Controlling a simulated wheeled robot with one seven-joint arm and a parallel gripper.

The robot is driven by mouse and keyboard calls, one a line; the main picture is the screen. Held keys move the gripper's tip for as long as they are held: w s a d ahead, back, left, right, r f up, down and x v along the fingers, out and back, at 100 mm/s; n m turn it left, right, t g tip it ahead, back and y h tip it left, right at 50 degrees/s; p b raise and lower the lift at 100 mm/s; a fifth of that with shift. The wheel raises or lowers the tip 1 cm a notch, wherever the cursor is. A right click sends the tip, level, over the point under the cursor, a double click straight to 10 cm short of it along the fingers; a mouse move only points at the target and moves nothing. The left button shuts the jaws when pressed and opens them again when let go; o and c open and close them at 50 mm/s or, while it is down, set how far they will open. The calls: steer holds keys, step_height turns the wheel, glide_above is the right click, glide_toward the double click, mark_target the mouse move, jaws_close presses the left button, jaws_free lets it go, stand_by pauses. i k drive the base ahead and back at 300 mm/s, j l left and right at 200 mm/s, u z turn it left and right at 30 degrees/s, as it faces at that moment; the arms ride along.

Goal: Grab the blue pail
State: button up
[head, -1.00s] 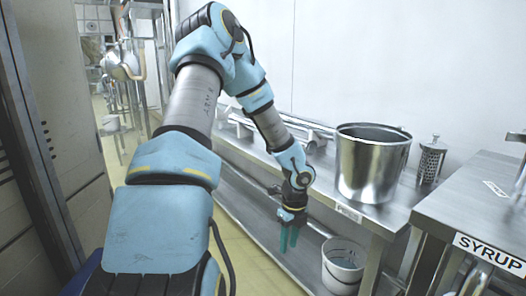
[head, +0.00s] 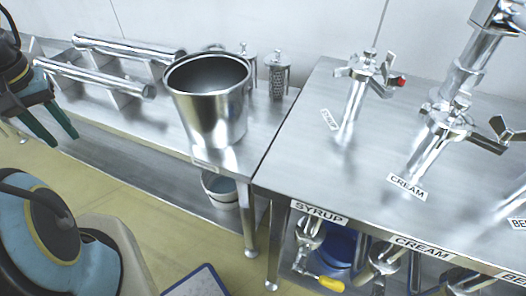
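A blue pail (head: 342,246) stands low under the right-hand steel table. It is partly hidden by the table's front edge, a steel valve and a table leg, so its full shape does not show. My gripper (head: 66,141) is at the far left of the head view, with its two teal fingers apart and nothing between them. It is well to the left of the blue pail and is not touching it.
A large steel pot (head: 211,115) stands on the left table near steel rails (head: 95,77). A white bucket (head: 219,189) sits on the shelf below. Several steel valves and a yellow-handled tool (head: 330,283) surround the blue pail.

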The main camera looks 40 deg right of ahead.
mark_target(336, 252)
steer(key=j+z, duration=0.1)
steer(key=z, duration=1)
steer(key=k+j+z, duration=0.25)
steer(key=z, duration=0.2)
steer(key=k+j+z, duration=0.1)
steer(key=k+z, duration=0.55)
steer(key=z, duration=0.2)
steer(key=k+l, duration=0.1)
steer(key=k, duration=0.4)
steer(key=k+z, duration=0.15)
steer(key=k, duration=0.35)
steer(key=i+l+u, duration=0.85)
steer(key=i+l, duration=0.15)
